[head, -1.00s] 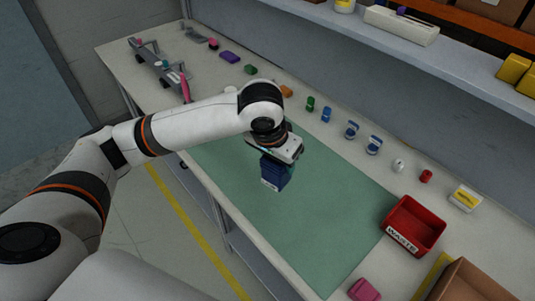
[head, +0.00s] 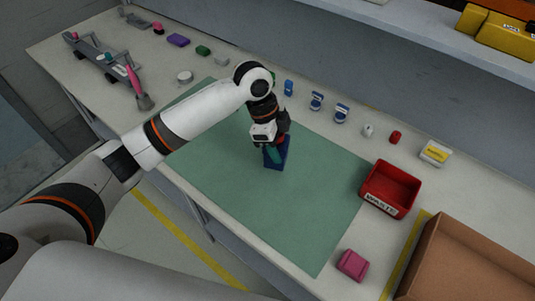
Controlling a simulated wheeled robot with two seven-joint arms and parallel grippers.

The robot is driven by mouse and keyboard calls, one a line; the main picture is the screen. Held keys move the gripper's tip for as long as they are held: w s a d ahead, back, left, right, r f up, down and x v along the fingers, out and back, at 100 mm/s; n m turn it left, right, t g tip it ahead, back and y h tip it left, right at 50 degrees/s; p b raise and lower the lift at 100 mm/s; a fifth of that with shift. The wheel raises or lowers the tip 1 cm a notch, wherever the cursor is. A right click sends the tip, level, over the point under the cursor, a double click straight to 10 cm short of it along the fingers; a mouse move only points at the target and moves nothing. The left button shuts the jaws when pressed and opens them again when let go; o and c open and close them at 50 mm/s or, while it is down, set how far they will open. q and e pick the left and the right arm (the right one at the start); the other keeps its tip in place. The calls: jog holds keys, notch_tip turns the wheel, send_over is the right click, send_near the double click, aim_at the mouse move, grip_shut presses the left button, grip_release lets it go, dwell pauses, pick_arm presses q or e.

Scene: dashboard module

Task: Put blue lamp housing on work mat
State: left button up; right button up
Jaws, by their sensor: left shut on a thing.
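The blue lamp housing (head: 283,153) is a dark blue block at the far middle part of the green work mat (head: 290,215). My left gripper (head: 273,150) points down and is shut on it, hiding part of it. The housing is on or just above the mat; I cannot tell whether it touches. My right gripper is not in view.
A red waste bin (head: 377,208) stands at the mat's right edge, with a pink block (head: 352,265) nearer and a cardboard box (head: 465,260) to the right. Several small parts line the back of the table. The near half of the mat is clear.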

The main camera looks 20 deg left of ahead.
pick_arm(q)
notch_tip(320, 180, down, 6)
jog(key=shift+r+p, duration=0.1)
jog(key=shift+p, duration=0.3)
jog(key=shift+f, duration=0.2)
jog(key=o, duration=1.1)
jog(key=shift+c, duration=0.2)
jog(key=b+v, duration=0.1)
jog(key=v, duration=1.1)
jog(key=shift+r, duration=0.15)
jog(key=shift+s, duration=0.1)
